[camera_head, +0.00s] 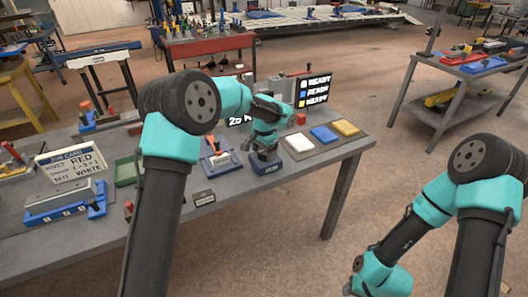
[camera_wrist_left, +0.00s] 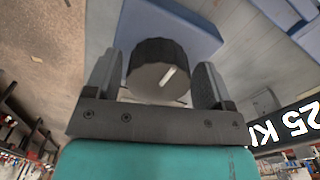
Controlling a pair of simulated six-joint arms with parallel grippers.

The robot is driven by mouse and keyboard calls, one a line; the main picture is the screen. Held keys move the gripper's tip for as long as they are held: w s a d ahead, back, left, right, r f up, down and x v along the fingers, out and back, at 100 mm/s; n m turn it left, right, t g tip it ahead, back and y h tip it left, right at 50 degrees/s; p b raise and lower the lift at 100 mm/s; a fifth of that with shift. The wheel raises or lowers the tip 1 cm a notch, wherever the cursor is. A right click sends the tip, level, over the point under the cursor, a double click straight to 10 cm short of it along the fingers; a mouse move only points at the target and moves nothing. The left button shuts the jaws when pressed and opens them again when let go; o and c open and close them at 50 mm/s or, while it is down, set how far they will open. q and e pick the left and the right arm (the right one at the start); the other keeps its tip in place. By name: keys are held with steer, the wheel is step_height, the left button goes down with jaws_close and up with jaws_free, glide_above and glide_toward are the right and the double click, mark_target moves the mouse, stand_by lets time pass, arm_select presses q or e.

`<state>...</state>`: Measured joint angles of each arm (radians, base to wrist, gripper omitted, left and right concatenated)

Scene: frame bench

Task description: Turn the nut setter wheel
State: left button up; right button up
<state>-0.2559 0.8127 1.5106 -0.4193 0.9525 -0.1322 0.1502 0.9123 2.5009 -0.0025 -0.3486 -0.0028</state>
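The nut setter wheel is a dark ribbed knob with a white mark (camera_wrist_left: 158,72), seen in the left wrist view in front of a blue body (camera_wrist_left: 200,32). My left gripper (camera_wrist_left: 157,75) has its two fingers apart, one on each side of the wheel. A narrow gap seems to show beside the wheel, and I see no clear grip on it. In the head view my left gripper (camera_head: 264,148) points down at a blue block (camera_head: 266,168) near the bench's right end, and the wheel is hidden there. My right arm hangs at lower right; its gripper is out of view.
White (camera_head: 298,142), blue (camera_head: 323,133) and yellow (camera_head: 345,127) pads lie right of the block, before a dark status screen (camera_head: 313,89). A blue tray with an orange-handled tool (camera_head: 221,163) is on the left. A job card (camera_head: 72,166) and green bin (camera_head: 126,171) stand farther left.

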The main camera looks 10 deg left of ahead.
arm_select(q)
steer(key=shift+o, duration=0.9)
step_height(320, 180, up, 17)
steer(key=shift+r, duration=0.2)
